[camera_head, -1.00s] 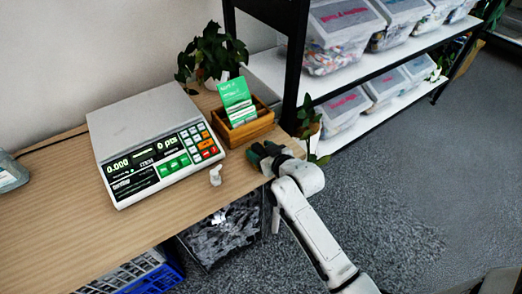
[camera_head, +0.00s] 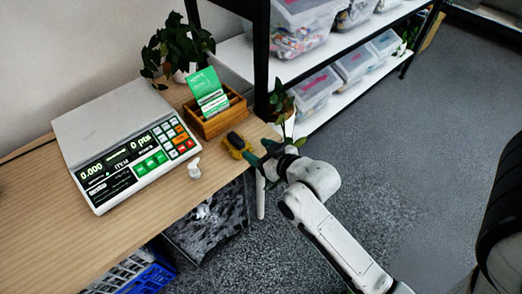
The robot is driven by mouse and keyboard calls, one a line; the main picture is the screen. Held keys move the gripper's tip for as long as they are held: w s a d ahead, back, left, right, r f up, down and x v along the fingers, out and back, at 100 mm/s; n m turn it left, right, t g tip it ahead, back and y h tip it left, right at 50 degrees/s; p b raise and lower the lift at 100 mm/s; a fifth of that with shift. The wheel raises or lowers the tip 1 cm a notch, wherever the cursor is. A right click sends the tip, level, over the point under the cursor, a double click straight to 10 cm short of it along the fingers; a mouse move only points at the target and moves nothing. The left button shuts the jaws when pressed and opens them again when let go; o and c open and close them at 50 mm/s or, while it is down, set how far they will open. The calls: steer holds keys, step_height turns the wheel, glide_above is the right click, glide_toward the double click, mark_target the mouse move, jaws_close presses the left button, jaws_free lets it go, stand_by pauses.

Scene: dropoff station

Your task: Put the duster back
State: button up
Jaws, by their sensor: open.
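The duster appears to be a small yellow and dark block (camera_head: 237,145). It lies on the wooden table (camera_head: 150,225) near its right end, just in front of the wooden card box (camera_head: 216,124). Nothing shows between the fingers.
A weighing scale (camera_head: 120,140) and a small white object (camera_head: 194,168) stand left of the block. Plants (camera_head: 178,50) (camera_head: 282,101) and a black-framed shelf (camera_head: 318,122) with clear bins are behind. A dark bin (camera_head: 212,225) is below the table. Open floor lies right.

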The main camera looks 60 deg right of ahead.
steer(key=s+a+f+n+g+y, duration=0.1)
steer(key=s+a+f+g, duration=0.2)
steer(key=s+a+g, duration=0.3)
steer(key=s+a+f+n+g+y, duration=0.1)
steer(key=s+a+f+g, duration=0.3)
steer(key=s, duration=0.6)
steer(key=shift+s+a+f+n+g+y, duration=0.15)
steer(key=shift+a+f+n+g+y, duration=0.2)
steer(key=shift+a+g+y, duration=0.6)
steer(key=shift+a, duration=0.1)
